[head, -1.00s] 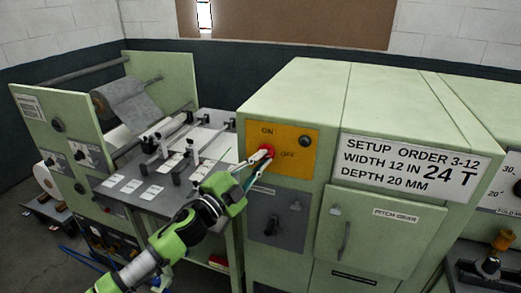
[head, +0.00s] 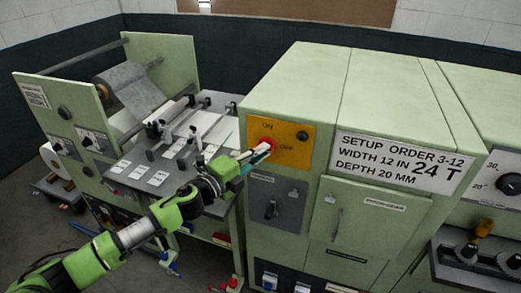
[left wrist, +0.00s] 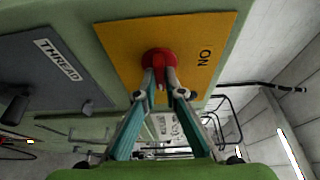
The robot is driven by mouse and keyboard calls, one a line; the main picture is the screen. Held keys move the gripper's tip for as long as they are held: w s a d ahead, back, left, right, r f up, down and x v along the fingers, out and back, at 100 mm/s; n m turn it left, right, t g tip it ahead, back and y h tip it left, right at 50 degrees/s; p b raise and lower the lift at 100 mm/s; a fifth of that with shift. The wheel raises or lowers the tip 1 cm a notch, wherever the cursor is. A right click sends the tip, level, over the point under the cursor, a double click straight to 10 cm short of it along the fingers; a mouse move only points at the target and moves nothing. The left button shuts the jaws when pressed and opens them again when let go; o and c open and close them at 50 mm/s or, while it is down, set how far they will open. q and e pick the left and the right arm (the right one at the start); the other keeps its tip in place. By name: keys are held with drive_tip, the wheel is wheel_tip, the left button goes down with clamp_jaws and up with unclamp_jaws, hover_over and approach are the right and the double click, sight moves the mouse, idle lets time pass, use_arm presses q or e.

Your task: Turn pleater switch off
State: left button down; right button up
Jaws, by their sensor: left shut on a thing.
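The pleater switch is a red knob (head: 268,144) on a yellow plate (head: 292,131) marked ON and OFF, on the front of the green cabinet. My left gripper (head: 262,152) is at the knob, with its fingertips closed on it. In the left wrist view the red knob (left wrist: 158,60) sits between the two fingertips of my left gripper (left wrist: 160,82), and the word ON shows beside it on the yellow plate (left wrist: 125,42). The fingers hide part of the knob, so its exact pointing direction is hard to tell. My right gripper is not in view.
Below the plate is a grey panel (head: 285,206) with a dark handle. A white setup order sign (head: 401,164) is on the cabinet front to the right. A grey bench (head: 143,199) with a material roll (head: 130,86) stands at left.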

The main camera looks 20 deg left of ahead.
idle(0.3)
use_arm(q)
drive_tip(key=c, duration=2.1)
unclamp_jaws()
drive_tip(key=shift+c, duration=0.2)
drive_tip(key=v, duration=1.2)
